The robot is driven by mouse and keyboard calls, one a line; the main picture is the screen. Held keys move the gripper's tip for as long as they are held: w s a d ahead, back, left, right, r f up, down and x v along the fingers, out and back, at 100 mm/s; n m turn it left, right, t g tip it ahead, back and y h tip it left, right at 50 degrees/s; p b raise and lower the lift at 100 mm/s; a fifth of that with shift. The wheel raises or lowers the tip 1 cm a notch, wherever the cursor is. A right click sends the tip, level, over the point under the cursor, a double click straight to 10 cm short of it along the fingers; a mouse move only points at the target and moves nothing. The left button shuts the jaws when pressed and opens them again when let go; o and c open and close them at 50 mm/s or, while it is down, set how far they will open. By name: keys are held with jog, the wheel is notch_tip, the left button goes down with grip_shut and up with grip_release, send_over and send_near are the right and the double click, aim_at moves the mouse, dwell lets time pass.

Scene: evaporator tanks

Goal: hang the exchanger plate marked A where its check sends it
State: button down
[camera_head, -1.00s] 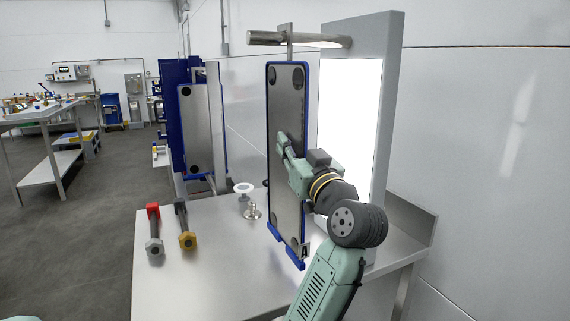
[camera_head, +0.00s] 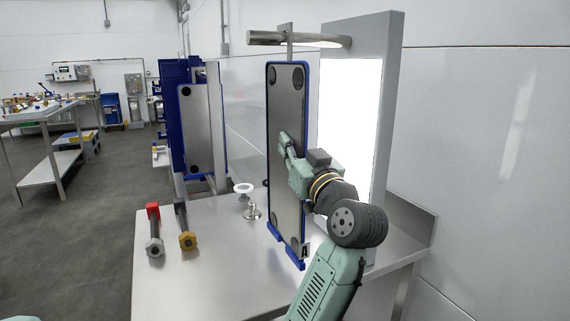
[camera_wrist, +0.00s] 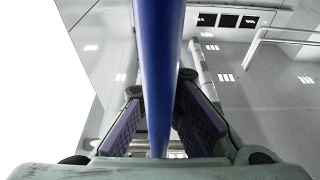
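The exchanger plate marked A (camera_head: 289,95) is a tall grey plate with a blue rim and dark round corner ports. It stands upright in front of the bright light panel (camera_head: 350,140). Its label A (camera_head: 305,251) shows at the lower right corner. A metal strip at its top reaches the round bar (camera_head: 300,39); whether it hooks over the bar I cannot tell. My gripper (camera_head: 284,146) is at the plate's right edge, one finger across the near face. In the wrist view the blue rim (camera_wrist: 158,60) runs between my fingertips (camera_wrist: 160,92), which appear to touch it on both sides.
A steel bench (camera_head: 205,285) carries a red-ended tool (camera_head: 153,230), a yellow-ended tool (camera_head: 185,226) and small metal fittings (camera_head: 251,211) left of the plate. Other blue-rimmed plates (camera_head: 202,130) stand in a blue rack behind. A wall is on the right; open floor is at left.

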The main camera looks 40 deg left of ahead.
jog(key=shift+r, duration=0.25)
jog(key=shift+r+p, duration=0.55)
jog(key=shift+r, duration=0.2)
jog(key=shift+r+b+v, duration=0.1)
jog(key=shift+r+v, duration=0.15)
jog(key=shift+v, duration=0.9)
jog(key=shift+r+b+v, duration=0.1)
jog(key=shift+r+v, duration=0.2)
jog(key=shift+v, duration=0.85)
jog(key=shift+r+b+v, duration=0.1)
jog(key=shift+r+v, duration=0.15)
jog(key=shift+v, duration=0.85)
jog(key=shift+s+d, duration=0.1)
jog(key=shift+d, duration=0.15)
send_near(307, 146)
jog(key=s+d+r, duration=0.2)
jog(key=d, duration=0.3)
jog(key=shift+s+d+r, duration=0.2)
jog(key=shift+d+r, duration=0.05)
jog(key=shift+d, duration=0.1)
